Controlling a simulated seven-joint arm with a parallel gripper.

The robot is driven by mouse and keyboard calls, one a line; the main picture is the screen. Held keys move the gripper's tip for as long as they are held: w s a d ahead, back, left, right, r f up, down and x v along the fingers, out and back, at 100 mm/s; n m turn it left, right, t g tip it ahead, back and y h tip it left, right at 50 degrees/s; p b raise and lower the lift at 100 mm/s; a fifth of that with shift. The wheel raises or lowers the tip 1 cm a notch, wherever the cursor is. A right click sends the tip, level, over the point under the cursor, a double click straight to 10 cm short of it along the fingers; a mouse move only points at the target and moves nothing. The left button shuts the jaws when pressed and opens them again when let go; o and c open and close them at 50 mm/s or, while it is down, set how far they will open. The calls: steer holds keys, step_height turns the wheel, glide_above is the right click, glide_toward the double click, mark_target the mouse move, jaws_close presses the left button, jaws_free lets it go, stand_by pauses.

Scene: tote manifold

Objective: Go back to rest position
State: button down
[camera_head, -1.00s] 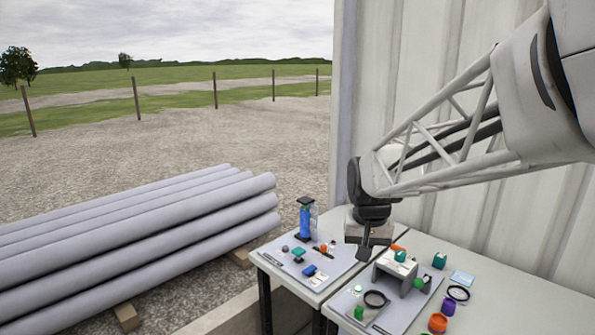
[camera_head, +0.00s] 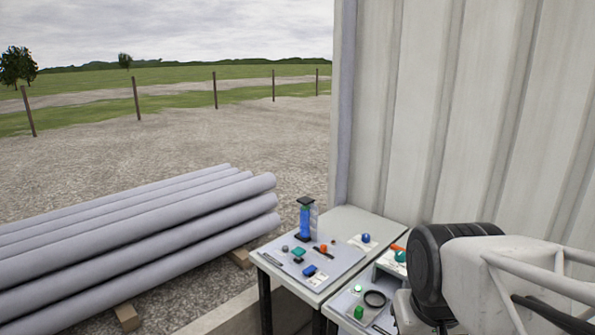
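The left table (camera_head: 343,281) holds a grey board (camera_head: 330,275) with a blue cylinder in a dark stand (camera_head: 305,219), a teal block (camera_head: 298,252), a blue block (camera_head: 309,271) and a small orange piece (camera_head: 323,248). A blue ball (camera_head: 366,238) sits on a pale square behind the board.
The near table's board bears a black ring (camera_head: 375,299) and green pieces (camera_head: 359,312). A grey stand (camera_head: 387,264) is partly hidden by my arm. A corrugated wall (camera_head: 470,120) rises behind. Large grey pipes (camera_head: 150,235) lie on the ground at left.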

steer(key=shift+s+d+f, duration=0.1)
steer(key=shift+s+f, duration=0.05)
steer(key=shift+s, duration=0.35)
steer(key=shift+s+f, duration=0.15)
steer(key=shift+s, duration=0.35)
steer(key=w+a+r+m+g, duration=0.1)
steer(key=w+a+m, duration=0.1)
steer(key=w, duration=1.3)
steer(key=w+a+r+m, duration=0.1)
steer(key=w+a+m, duration=0.1)
steer(key=w, duration=1.3)
steer(key=w+a+f+m, duration=0.1)
steer(key=w+a+f, duration=0.2)
steer(key=w, duration=0.6)
steer(key=w+a+f+m+g, duration=0.1)
steer(key=w+a+f+m, duration=0.1)
steer(key=w+f, duration=0.5)
steer(key=w+a+f+m, duration=0.1)
steer(key=w+a+f, duration=0.3)
steer(key=w, duration=0.7)
steer(key=shift+w+f+m+g, duration=0.3)
steer(key=shift+w+f, duration=0.05)
steer(key=shift+f, duration=0.6)
